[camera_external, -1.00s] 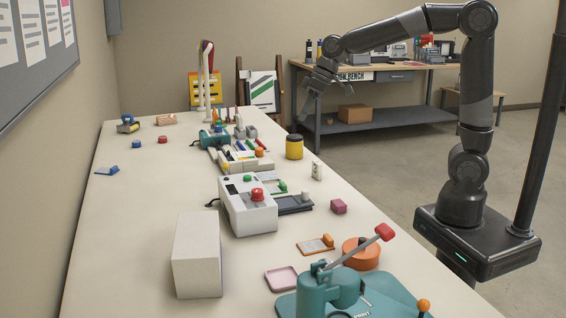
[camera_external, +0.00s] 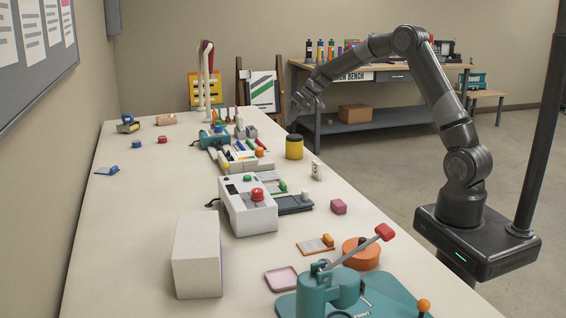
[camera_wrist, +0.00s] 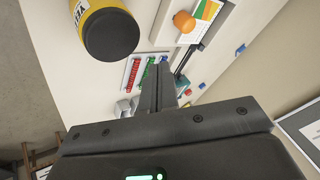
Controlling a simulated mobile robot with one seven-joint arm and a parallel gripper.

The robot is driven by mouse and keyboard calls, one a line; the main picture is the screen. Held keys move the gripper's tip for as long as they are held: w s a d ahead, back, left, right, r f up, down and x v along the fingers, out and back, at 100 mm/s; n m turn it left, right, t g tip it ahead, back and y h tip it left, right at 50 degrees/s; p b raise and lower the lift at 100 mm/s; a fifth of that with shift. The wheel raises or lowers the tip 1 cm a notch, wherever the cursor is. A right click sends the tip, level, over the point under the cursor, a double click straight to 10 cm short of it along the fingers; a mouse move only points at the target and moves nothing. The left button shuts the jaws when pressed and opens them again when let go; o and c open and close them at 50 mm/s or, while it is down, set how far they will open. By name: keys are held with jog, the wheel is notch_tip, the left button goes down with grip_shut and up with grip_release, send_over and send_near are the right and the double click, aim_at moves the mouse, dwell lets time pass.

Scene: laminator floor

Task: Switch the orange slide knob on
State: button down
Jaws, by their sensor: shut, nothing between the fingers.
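The orange slide knob (camera_external: 327,239) stands at the right end of a small orange-edged plate with a pale face (camera_external: 314,246), near the table's right edge in the external view. I cannot make out its on and off marks. My gripper (camera_external: 293,118) is far up the table from it, raised near the right edge beyond the yellow jar (camera_external: 294,148). In the wrist view my gripper (camera_wrist: 160,72) has its fingers together with nothing between them. The slide knob's plate does not clearly show there; a round orange knob (camera_wrist: 184,21) on a white device does.
A white box with a red button (camera_external: 248,208) stands farther up. The yellow jar also shows in the wrist view (camera_wrist: 90,12).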

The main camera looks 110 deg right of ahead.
aim_at(259, 152)
jog(key=shift+s+d+f, duration=0.1)
jog(key=shift+s+d, duration=0.05)
jog(key=shift+d, duration=0.05)
jog(key=x, duration=1)
jog(key=shift+f, duration=0.2)
jog(key=w, duration=0.1)
jog(key=w+a, duration=0.1)
jog(key=shift+w+a+r, duration=0.15)
jog(key=shift+w, duration=0.1)
jog(key=shift+w+a, duration=0.25)
jog(key=shift+w, duration=0.3)
